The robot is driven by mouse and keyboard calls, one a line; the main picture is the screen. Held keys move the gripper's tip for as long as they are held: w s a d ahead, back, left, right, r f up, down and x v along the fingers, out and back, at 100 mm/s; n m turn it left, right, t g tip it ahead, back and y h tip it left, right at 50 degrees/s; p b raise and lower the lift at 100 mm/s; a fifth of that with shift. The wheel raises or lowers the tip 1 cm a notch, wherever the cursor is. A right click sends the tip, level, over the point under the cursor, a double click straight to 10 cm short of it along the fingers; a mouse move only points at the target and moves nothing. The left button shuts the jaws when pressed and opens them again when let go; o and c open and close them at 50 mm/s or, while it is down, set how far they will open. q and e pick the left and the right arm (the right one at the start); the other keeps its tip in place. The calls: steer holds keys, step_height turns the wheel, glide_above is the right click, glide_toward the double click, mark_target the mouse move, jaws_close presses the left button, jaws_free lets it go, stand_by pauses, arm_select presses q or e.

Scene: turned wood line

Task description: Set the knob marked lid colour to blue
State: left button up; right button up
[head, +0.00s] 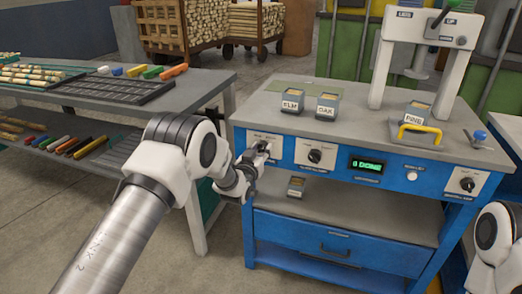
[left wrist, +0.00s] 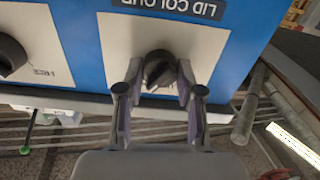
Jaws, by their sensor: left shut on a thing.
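The lid colour knob (left wrist: 158,66) is a dark round knob on a white plate in the left wrist view. Its upside-down label, reading LID COLOUR, sits above it on the blue panel. My left gripper (left wrist: 158,92) is shut on this knob, with a finger on each side. In the head view my left gripper (head: 254,164) is at the left end of the blue bench front, where it partly covers the knob and its plate (head: 267,137). I cannot read the knob's setting. My right gripper is out of view; only part of my right arm shows at the lower right.
A second knob (head: 315,155) is right of the gripper, then a green-lit display (head: 365,166), a white button (head: 412,176) and another knob (head: 467,184). Labelled boxes and a white press frame (head: 378,75) stand on the bench. A grey table (head: 190,90) is left.

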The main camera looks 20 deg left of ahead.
arm_select(q)
steer(key=n, duration=0.6)
steer(key=shift+n+b, duration=0.3)
steer(key=shift+b, duration=0.05)
steer(key=n, duration=0.3)
steer(key=shift+n, duration=0.3)
steer(key=shift+a+n, duration=0.1)
steer(key=shift+n, duration=1.7)
steer(key=o, duration=1.1)
steer(key=shift+o, duration=0.2)
steer(key=shift+s, duration=0.15)
